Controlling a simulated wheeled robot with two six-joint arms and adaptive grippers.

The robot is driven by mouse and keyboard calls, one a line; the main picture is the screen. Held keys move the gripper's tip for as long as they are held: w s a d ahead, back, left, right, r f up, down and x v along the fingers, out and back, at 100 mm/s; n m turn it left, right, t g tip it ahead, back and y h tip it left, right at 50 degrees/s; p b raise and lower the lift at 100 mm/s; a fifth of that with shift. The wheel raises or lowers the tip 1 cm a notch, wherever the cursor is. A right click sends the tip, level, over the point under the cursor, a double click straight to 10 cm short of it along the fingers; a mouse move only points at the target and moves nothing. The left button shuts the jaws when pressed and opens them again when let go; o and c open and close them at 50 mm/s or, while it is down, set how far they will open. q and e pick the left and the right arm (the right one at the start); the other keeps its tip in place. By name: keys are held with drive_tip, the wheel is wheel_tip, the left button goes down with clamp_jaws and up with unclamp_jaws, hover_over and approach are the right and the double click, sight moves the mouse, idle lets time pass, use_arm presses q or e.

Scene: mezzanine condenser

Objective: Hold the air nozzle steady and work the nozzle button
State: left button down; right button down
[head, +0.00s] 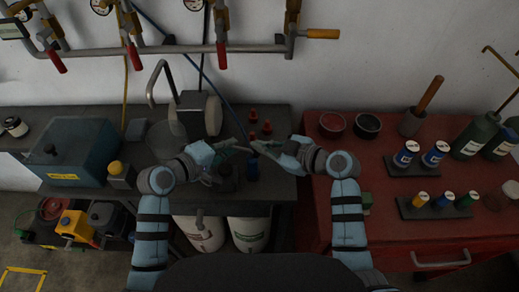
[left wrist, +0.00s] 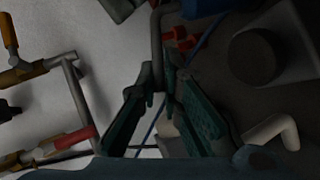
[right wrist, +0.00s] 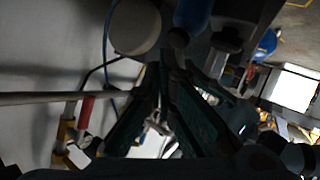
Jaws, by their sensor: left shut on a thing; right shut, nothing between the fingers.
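My left gripper (head: 240,148) reaches in over the dark bench and is shut on a slim grey part (left wrist: 157,48), seen between its fingertips in the left wrist view; I take this to be the air nozzle. The nozzle button is not distinguishable.
Several red cone-shaped pieces (head: 267,128) stand behind the grippers on the bench. A wall pipe (head: 170,48) with red-handled valves runs above. A blue hose (head: 226,103) hangs down toward the grippers. A red cabinet (head: 385,185) with bowls and bottles is at right.

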idle(0.3)
drive_tip(key=shift+d+r, duration=0.45)
drive_tip(key=shift+r, duration=0.35)
drive_tip(key=shift+d+r, duration=0.4)
drive_tip(key=shift+r, duration=0.3)
drive_tip(key=shift+d+r, duration=0.4)
drive_tip(key=shift+r, duration=0.35)
drive_tip(key=shift+d+r, duration=0.4)
drive_tip(key=shift+r, duration=0.3)
drive_tip(key=shift+r, duration=0.1)
drive_tip(key=shift+d+r, duration=0.5)
drive_tip(key=shift+r, duration=0.3)
drive_tip(key=shift+d+r, duration=0.5)
drive_tip(key=shift+r, duration=0.25)
drive_tip(key=shift+a+f, duration=0.1)
drive_tip(key=a+f, duration=0.4)
drive_tip(key=f, duration=0.3)
drive_tip(key=shift+a+f, duration=0.15)
drive_tip(key=shift+f, duration=0.1)
drive_tip(key=shift+f, duration=0.1)
